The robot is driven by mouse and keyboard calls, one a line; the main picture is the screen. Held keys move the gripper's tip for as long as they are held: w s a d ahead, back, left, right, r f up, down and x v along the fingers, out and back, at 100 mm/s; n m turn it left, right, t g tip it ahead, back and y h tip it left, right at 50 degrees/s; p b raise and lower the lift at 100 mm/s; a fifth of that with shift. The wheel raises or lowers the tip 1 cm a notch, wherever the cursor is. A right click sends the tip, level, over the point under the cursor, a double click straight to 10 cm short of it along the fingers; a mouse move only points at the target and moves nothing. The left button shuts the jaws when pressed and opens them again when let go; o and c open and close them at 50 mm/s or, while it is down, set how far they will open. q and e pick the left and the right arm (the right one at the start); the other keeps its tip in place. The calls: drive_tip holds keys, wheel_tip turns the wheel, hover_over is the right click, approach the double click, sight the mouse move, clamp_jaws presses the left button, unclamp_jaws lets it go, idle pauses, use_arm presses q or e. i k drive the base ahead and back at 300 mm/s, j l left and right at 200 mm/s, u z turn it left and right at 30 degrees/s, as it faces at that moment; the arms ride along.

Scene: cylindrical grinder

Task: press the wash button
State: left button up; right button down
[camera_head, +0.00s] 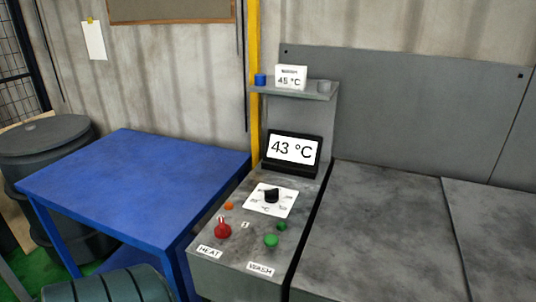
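The green wash button (271,240) is on the top of the grey control console, just above the white WASH label (261,269). It stands at the front right of the console. A smaller dark green round piece (281,226) is just behind it. The red heat button (223,230) is to its left, behind the HEAT label (210,252). An orange round piece (229,205) is behind the red button. Nothing covers the wash button. Neither of my grippers is in view.
A dial (271,194) and a screen reading 43 °C (293,149) are behind the buttons. A shelf above holds a 45 °C card (290,77). An empty blue table (130,180) is on the left, with a grey barrel (45,135) beyond. Flat grey surfaces (390,230) extend right.

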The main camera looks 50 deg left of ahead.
sight(270, 240)
drive_tip(key=u, duration=1.6)
